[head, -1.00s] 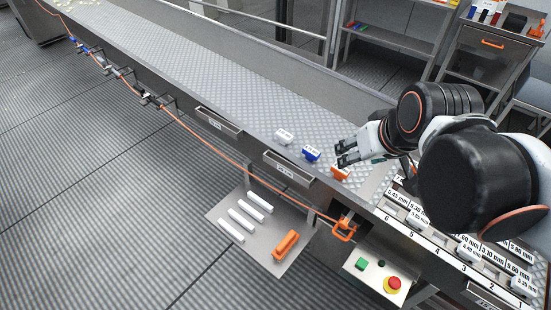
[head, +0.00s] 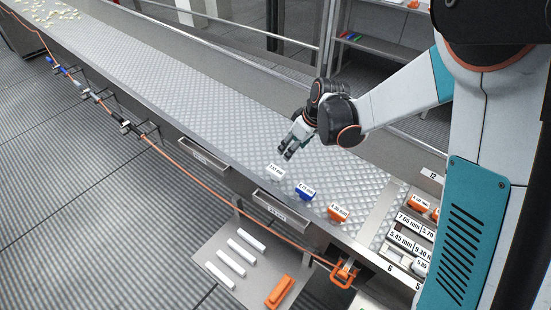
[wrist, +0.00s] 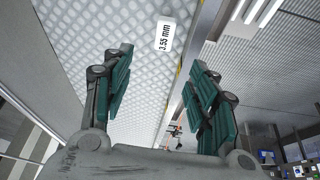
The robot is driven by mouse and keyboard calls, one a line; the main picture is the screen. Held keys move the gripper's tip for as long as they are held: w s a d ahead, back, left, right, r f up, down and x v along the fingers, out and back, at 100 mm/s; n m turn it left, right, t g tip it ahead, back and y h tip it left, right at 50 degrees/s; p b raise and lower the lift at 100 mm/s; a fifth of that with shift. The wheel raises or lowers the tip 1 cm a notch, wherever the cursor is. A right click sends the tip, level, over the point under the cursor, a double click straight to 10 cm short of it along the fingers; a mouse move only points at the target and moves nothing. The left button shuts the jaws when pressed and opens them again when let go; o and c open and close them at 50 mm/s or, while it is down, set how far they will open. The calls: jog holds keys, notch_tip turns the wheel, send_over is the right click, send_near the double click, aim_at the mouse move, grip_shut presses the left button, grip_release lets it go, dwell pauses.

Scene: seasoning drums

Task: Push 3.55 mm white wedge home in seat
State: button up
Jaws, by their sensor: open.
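The white wedge (head: 275,172) lies on the textured metal deck, leftmost in a row of three small blocks. In the wrist view the white wedge (wrist: 165,38) shows its "3.55 mm" label, ahead of and between my finger pads. My gripper (head: 286,153) is open and empty, pointing down just behind and above the wedge, apparently not touching it. In the wrist view my gripper (wrist: 160,75) has its two green-padded fingers spread wide. Numbered, labelled seats (head: 400,245) stand at the lower right, partly hidden by my arm; I cannot make out a 3.55 mm seat.
A blue block (head: 305,191) and an orange block (head: 339,213) lie to the right of the wedge. A side shelf (head: 220,262) below the deck's front edge holds white bars (head: 229,263) and an orange piece (head: 280,291).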

jog(key=n+b, duration=0.1)
jog(key=b, duration=0.2)
send_near(276, 170)
jog(key=x, duration=0.5)
jog(key=shift+w+a, duration=0.1)
jog(key=shift+w, duration=0.2)
jog(key=b+x, duration=0.1)
jog(key=x, duration=0.1)
jog(key=b+x, duration=0.1)
jog(key=x, duration=0.2)
jog(key=shift+s+f+b, duration=0.2)
jog(key=shift+b, duration=0.15)
jog(key=shift+r, duration=0.1)
jog(key=c, duration=1.2)
